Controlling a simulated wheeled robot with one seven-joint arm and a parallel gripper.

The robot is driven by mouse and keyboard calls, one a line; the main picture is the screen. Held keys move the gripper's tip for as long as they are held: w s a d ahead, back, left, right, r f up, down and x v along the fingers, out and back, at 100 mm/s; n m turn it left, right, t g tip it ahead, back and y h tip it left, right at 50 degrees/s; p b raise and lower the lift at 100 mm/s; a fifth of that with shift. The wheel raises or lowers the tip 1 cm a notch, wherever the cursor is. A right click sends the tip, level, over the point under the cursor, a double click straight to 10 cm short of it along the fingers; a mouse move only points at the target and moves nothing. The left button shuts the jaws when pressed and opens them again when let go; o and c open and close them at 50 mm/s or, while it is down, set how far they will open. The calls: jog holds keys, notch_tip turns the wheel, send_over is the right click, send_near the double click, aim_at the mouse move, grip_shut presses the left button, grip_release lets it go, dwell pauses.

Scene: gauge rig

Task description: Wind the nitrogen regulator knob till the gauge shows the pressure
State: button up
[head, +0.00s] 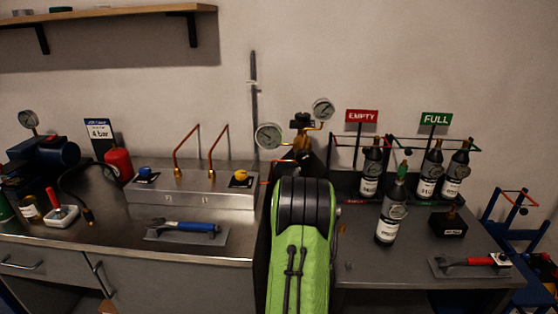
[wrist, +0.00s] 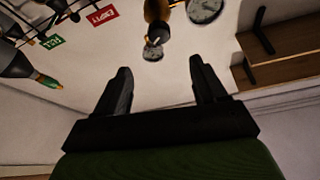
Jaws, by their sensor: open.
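The nitrogen regulator (head: 301,142) is a brass body with a black knob (head: 302,120) on top. A larger round gauge (head: 268,136) is on its left and a smaller gauge (head: 323,108) on its upper right. The dial readings are too small to tell. In the wrist view, which looks upside down, the brass body (wrist: 156,12) and a gauge (wrist: 205,8) show at the top edge. My gripper (wrist: 160,76) is open, with nothing between its fingers, and apart from the regulator. In the head view my green arm hides the regulator's lower part and my gripper is not clearly seen.
A card (head: 99,130) reading "4 bar" stands at the back left. Bottles (head: 387,218) and racks under EMPTY (head: 362,116) and FULL (head: 436,119) signs are right of the regulator. Bent copper pipes (head: 187,150) rise on the left. A shelf (wrist: 285,68) shows in the wrist view.

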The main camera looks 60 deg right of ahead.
aim_at(302, 159)
jog(key=p+x, duration=0.2)
jog(key=x, duration=1.3)
jog(key=shift+d+r, duration=0.25)
jog(key=shift+d, duration=0.1)
jog(key=c, duration=1)
jog(key=shift+m+p, duration=0.3)
jog(key=shift+p, duration=0.3)
jog(key=shift+g+p, duration=0.4)
jog(key=shift+p, duration=0.05)
jog(key=shift+m, duration=0.5)
jog(key=o, duration=1)
jog(key=shift+a+f, duration=0.1)
jog(key=b+v, duration=0.1)
jog(key=v, duration=1.4)
jog(key=shift+a+f, duration=0.25)
